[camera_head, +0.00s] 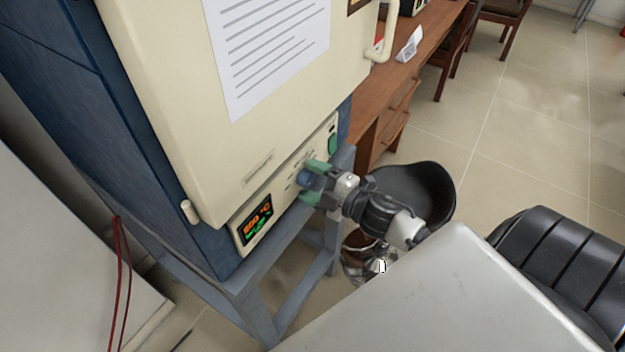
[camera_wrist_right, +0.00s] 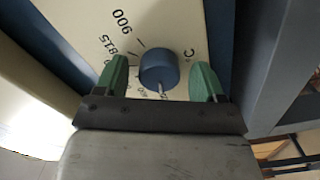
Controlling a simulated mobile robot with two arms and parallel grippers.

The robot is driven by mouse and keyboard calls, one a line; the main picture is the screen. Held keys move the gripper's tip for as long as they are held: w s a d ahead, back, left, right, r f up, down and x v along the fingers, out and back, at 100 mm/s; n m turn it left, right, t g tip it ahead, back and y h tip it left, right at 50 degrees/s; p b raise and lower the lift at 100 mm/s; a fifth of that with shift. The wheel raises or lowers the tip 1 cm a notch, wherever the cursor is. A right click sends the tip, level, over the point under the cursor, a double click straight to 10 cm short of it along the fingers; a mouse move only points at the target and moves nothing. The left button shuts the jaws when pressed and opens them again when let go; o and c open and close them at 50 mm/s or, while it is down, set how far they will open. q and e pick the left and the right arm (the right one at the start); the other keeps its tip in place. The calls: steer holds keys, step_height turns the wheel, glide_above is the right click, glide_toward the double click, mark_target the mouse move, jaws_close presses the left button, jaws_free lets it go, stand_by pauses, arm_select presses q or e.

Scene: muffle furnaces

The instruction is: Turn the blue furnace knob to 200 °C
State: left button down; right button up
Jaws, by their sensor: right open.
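The blue knob (camera_head: 305,178) sits on the cream control panel at the lower front of the furnace (camera_head: 170,90). In the right wrist view the round blue knob (camera_wrist_right: 159,70) has a pale pointer mark on its lower side, and dial numbers including 815 and 900 show beside it. My right gripper (camera_head: 313,183) is at the panel. Its green fingers stand open on either side of the knob, with gaps visible in the wrist view (camera_wrist_right: 160,82). The orange display (camera_head: 257,221) appears to read 800 °C. My left gripper is not in view.
A green switch (camera_head: 333,143) is on the panel to the right of the knob. The furnace stands on a blue-grey frame (camera_head: 262,290). A black chair (camera_head: 415,190) is behind my right arm, and a wooden desk (camera_head: 395,90) stands beyond it.

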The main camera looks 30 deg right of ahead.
steer(key=b+v, duration=0.2)
steer(key=v, duration=0.8)
steer(key=shift+s+d+b, duration=0.15)
steer(key=shift+s+b, duration=0.15)
steer(key=shift+s, duration=0.05)
steer(key=shift+f, duration=0.1)
